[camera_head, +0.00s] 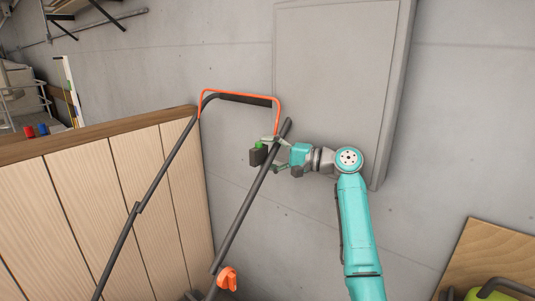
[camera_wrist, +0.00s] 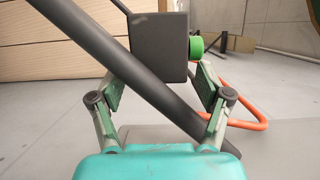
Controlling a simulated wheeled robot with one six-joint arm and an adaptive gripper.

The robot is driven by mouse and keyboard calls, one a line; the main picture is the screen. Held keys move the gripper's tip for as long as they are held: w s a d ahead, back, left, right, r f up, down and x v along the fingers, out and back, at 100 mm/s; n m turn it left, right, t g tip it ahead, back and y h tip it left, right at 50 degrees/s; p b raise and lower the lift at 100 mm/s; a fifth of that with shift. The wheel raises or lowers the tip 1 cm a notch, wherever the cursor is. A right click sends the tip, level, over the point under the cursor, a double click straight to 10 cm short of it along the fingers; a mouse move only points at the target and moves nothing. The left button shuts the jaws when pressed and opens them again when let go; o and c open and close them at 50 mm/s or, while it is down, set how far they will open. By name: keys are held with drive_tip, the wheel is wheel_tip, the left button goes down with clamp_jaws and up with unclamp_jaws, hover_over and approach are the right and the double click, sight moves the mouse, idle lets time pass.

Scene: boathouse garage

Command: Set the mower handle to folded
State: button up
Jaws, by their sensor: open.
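The mower handle (camera_head: 240,217) stands raised at a slant. It has two dark tubes, a black crossbar grip (camera_head: 245,99) and an orange bail (camera_head: 236,91). A black box with a green button (camera_head: 257,155) sits by the right tube near its top; it also shows in the wrist view (camera_wrist: 159,47). My gripper (camera_head: 275,154) is at the upper right tube, coming from the right. In the wrist view my open fingers (camera_wrist: 158,80) stand on either side of the dark tube (camera_wrist: 130,80), which crosses diagonally between them. An orange knob (camera_head: 228,279) is low on the right tube. The mower's body is mostly hidden.
A wooden panelled partition (camera_head: 90,190) stands close on the left, beside the handle's left tube. A grey panel (camera_head: 330,70) is behind my arm. A wooden board (camera_head: 490,255) and a green object (camera_head: 490,293) are at lower right. Grey concrete surrounds the handle.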

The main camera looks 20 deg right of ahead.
sight(260, 146)
drive_tip(key=shift+a, duration=0.1)
clamp_jaws()
drive_tip(key=shift+n+g, duration=0.3)
drive_tip(key=shift+n, duration=0.5)
drive_tip(key=shift+s+a+r, duration=0.55)
drive_tip(key=shift+a+r, duration=0.2)
drive_tip(key=shift+r, duration=0.15)
drive_tip(key=shift+s+a+r, duration=0.5)
drive_tip(key=shift+a+r, duration=0.2)
drive_tip(key=shift+r, duration=0.15)
unclamp_jaws()
drive_tip(key=shift+f, duration=0.15)
drive_tip(key=shift+s+d, duration=0.2)
drive_tip(key=shift+d, duration=0.25)
drive_tip(key=v, duration=1.1)
drive_tip(key=shift+s, duration=0.2)
